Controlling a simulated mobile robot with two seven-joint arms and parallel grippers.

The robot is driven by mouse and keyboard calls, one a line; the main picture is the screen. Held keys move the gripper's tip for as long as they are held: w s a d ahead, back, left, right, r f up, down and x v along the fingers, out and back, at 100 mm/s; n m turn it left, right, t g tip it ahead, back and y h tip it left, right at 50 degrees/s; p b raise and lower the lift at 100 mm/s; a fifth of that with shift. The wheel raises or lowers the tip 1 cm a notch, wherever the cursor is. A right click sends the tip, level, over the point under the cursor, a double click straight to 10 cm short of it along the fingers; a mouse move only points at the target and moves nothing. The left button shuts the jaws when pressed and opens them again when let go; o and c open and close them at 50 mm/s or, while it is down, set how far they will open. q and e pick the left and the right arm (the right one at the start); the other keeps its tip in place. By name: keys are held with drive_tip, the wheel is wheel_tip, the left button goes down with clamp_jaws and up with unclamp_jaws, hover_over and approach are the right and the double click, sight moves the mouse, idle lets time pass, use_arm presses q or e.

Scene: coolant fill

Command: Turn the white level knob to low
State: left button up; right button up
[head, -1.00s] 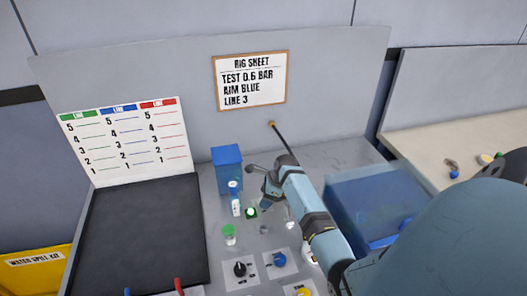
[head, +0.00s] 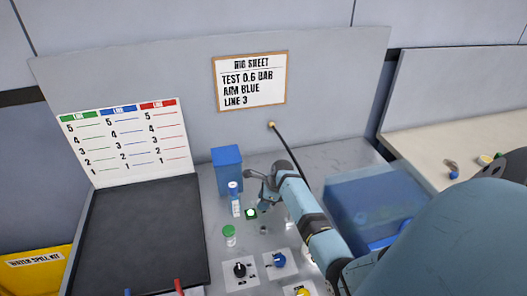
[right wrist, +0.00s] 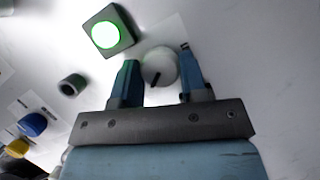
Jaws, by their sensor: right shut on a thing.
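The white level knob (right wrist: 159,66) is round with a dark pointer mark and shows in the right wrist view, between the fingers of my right gripper (right wrist: 159,72). The gripper is shut on the knob, with one finger on each side. In the head view my right gripper (head: 263,206) is low over the bench panel, just right of the green-lit button, and it hides the knob. The scale marks around the knob cannot be read. My left gripper is not in view.
A square button with a green light (right wrist: 106,35) stands close to the knob. A blue box (head: 227,170) stands behind; a translucent blue bin (head: 370,205) is at right.

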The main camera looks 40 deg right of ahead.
drive_tip(key=shift+n, duration=0.3)
drive_tip(key=n+g+y, duration=0.1)
drive_tip(key=n, duration=0.2)
drive_tip(key=shift+w+d+n, duration=0.1)
drive_tip(key=shift+n, duration=0.3)
drive_tip(key=n+g, duration=0.1)
drive_tip(key=n, duration=0.1)
drive_tip(key=n+g, duration=0.1)
drive_tip(key=n, duration=0.2)
drive_tip(key=shift+w+n+g, duration=0.15)
drive_tip(key=shift+n+g, duration=0.15)
drive_tip(key=n, duration=0.2)
drive_tip(key=n+g, duration=0.1)
drive_tip(key=n, duration=0.1)
drive_tip(key=shift+w+g, duration=0.1)
drive_tip(key=shift+g, duration=0.2)
drive_tip(key=n+g+h, duration=0.1)
drive_tip(key=n, duration=0.4)
drive_tip(key=shift+n+g, duration=0.3)
drive_tip(key=shift+n, duration=0.1)
drive_tip(key=o, duration=0.9)
